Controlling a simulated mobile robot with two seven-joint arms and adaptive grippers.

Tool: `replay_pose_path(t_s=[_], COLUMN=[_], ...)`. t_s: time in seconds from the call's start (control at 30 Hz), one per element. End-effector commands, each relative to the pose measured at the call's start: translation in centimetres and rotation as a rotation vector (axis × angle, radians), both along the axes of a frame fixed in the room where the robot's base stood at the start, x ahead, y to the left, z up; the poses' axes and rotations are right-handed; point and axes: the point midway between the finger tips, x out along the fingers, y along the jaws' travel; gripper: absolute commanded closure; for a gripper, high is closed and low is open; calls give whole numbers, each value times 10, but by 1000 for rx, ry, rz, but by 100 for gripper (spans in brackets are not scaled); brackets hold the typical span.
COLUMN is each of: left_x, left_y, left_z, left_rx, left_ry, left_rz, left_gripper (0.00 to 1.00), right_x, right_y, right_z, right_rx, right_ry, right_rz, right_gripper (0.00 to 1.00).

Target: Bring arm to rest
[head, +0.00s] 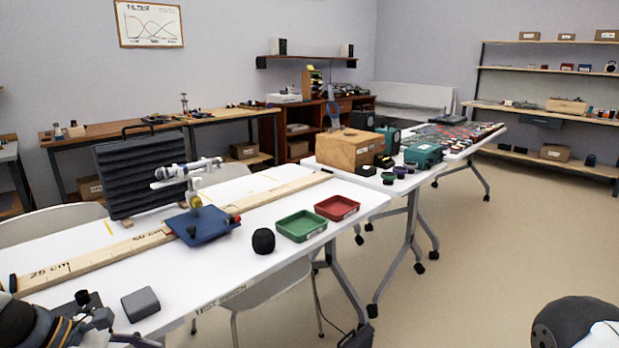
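My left arm (25,322) comes in at the lower left corner, over the near left end of the white test bench. Small dark and grey parts at its end, which look like my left gripper (92,316), are cut by the bottom edge. Its fingers cannot be made out, so I cannot tell whether it is open or shut. A dark rounded link of my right arm (572,322) shows at the lower right corner, over the floor. The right gripper is out of the picture.
The white bench (300,265) holds a grey block (141,304) close to my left arm, a wooden ruler rail (105,252), a blue plate (205,225), a black speaker-like piece (263,241), a green tray (301,227) and a red tray (337,208). Floor on the right is clear.

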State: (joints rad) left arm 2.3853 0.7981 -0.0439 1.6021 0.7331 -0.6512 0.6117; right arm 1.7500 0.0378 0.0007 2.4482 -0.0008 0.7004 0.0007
Motion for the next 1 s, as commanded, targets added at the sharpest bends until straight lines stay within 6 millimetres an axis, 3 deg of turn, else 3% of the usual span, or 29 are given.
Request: replay_pose_path(t_s=[0.1,0.17,0.23,0.3,0.4,0.5,0.67,1.0], left_x=[-72,-117,-173,-232,-303,-349,-375,-374], left_y=[-29,-38,-45,-52,-66,-84,-98,-98], left_z=[-66,-94,-120,-136,-139,-131,-123,-123], left_rx=[247,373,506,609,666,641,602,604], left_ry=[109,145,163,140,21,-128,-249,-252], left_rz=[-279,-465,-725,-1030,-1458,-1743,-1895,-1894], left_gripper=[45,45,45,45,45,45,45,45], right_x=[2,4,6,8,12,13,14,13], right_y=[-1,-1,0,0,0,0,0,0], right_z=[4,5,7,9,12,14,15,14], right_rx=[-2,-2,-1,-1,-1,-1,-1,-1], right_ry=[-9,-15,-22,-31,-41,-48,-50,-48], right_rz=[-2,-2,-1,-1,-2,-2,-2,-2], right_gripper=[60,60,60,60,60,60,60,60])
